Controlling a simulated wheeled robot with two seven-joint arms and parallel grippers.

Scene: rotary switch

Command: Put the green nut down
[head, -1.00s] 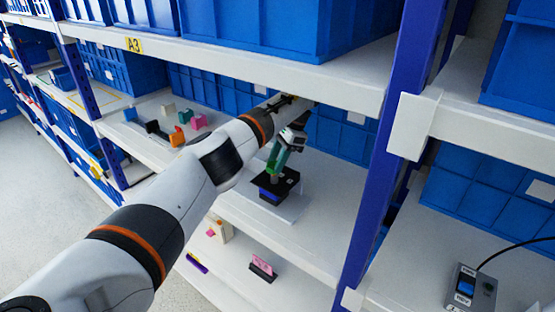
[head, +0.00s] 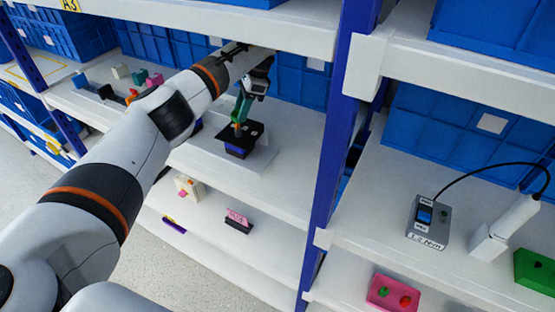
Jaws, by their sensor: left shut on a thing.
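My left gripper (head: 248,95) reaches over the middle shelf from the left, pointing down, and is shut on a green thing. I take this for the green nut (head: 242,107); it is small and partly covered by the jaws, so its exact shape is unclear. Just below it is a small orange-brown piece (head: 237,126), over a black stand with a blue front (head: 240,142). I cannot tell whether the green piece touches what is below it. The stand sits on a white plate (head: 257,160) on the shelf. My right gripper is not in view.
A blue rack post (head: 325,150) stands right of the stand, and a shelf edge (head: 200,22) runs above my arm. Small coloured blocks (head: 120,85) lie to the left. A grey switch box (head: 428,222) and a pink plate with green and red knobs (head: 392,293) are at right.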

